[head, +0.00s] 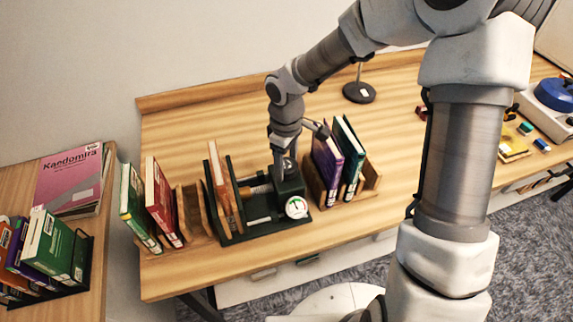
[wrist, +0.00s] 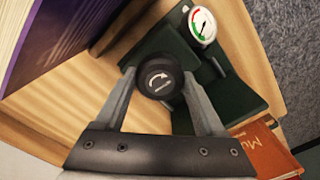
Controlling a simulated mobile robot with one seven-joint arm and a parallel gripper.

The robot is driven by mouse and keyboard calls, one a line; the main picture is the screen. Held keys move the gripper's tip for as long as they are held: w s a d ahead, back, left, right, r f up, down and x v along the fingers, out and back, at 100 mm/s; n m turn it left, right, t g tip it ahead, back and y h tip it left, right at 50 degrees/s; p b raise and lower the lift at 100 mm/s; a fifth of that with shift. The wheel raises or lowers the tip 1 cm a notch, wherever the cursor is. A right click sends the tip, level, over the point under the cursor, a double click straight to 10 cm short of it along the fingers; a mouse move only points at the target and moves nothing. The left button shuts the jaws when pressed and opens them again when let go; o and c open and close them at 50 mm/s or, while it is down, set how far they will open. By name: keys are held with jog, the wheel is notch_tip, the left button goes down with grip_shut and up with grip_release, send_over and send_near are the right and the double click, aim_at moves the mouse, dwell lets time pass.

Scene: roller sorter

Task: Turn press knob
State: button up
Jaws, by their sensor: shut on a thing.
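The press (head: 262,226) is a dark green frame on the table, with a screw, a dial gauge (head: 296,207) and an orange book (head: 218,180) standing in it. Its green body also shows in the wrist view (wrist: 228,95). The press knob (wrist: 159,77) is round and black with a white curved arrow on top. My gripper (wrist: 157,88) has one finger on each side of the knob and is shut on it. In the head view my gripper (head: 284,160) points down onto the press's right end. The gauge (wrist: 203,25) shows a red and green scale.
Purple and dark books (head: 328,160) stand in a wooden rack just right of the press, close to my gripper. Green and red books (head: 162,200) stand in a rack to the left. A round black lamp base (head: 359,93) stands behind. The table's middle back is clear.

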aim_at(286, 165)
jog(key=shift+m, duration=0.6)
jog(key=o, duration=1.3)
jog(key=shift+o, duration=0.2)
jog(key=shift+r, duration=0.1)
notch_tip(286, 165, up, 17)
jog(key=shift+r+p, duration=0.15)
jog(key=shift+p, duration=0.25)
jog(key=shift+s+m, duration=0.15)
jog(key=shift+m, duration=0.15)
